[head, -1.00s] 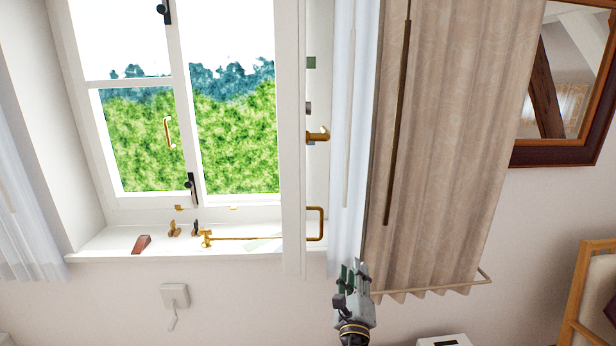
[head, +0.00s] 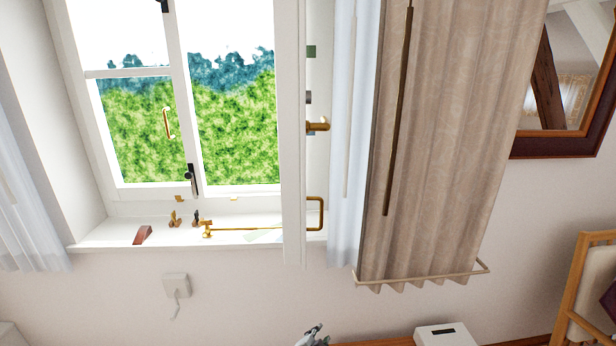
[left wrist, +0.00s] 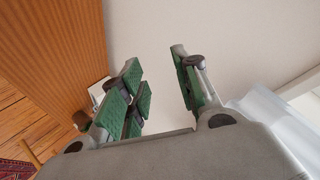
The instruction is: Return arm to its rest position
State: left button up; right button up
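My left gripper (head: 314,336) shows only as a small part at the bottom edge of the head view, below the curtain. In the left wrist view its two green-padded fingers (left wrist: 160,92) stand apart with nothing between them. It is open and empty, with a plain pale wall beyond the fingertips. The rest of my left arm is out of the head view. My right gripper is not in view.
The window (head: 188,130) has a white sill (head: 110,235) with a brass stay (head: 250,229) and a reddish wedge (head: 142,235). A beige curtain (head: 440,150) hangs right of it. A white box (head: 449,335) stands low, near a wooden-framed chair or bed (head: 577,285).

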pick_arm(q)
jog(key=s+a+f+n+g+y, duration=0.1)
jog(key=s+a+f+n+g, duration=0.15)
jog(key=s+a+f, duration=0.55)
jog(key=s+a+f+n+g+y, duration=0.1)
jog(key=s+a+f+n, duration=0.2)
jog(key=s+a+f, duration=0.5)
jog(key=s+a+f+n+g+y, duration=0.1)
jog(key=s+a+f+n+g, duration=0.3)
jog(key=f, duration=0.7)
jog(key=s+a+f+g, duration=0.1)
jog(key=s+a+f, duration=0.2)
jog(key=s, duration=0.9)
jog(key=s+a+f+n+y, duration=0.1)
jog(key=s+a+f, duration=0.2)
jog(key=s, duration=0.9)
jog(key=s+a+f+g, duration=0.1)
jog(key=s+a+f, duration=0.3)
jog(key=s, duration=0.9)
jog(key=shift+f+g, duration=0.35)
jog(key=shift+f, duration=0.15)
jog(key=shift+s+d, duration=0.1)
jog(key=shift+d, duration=0.1)
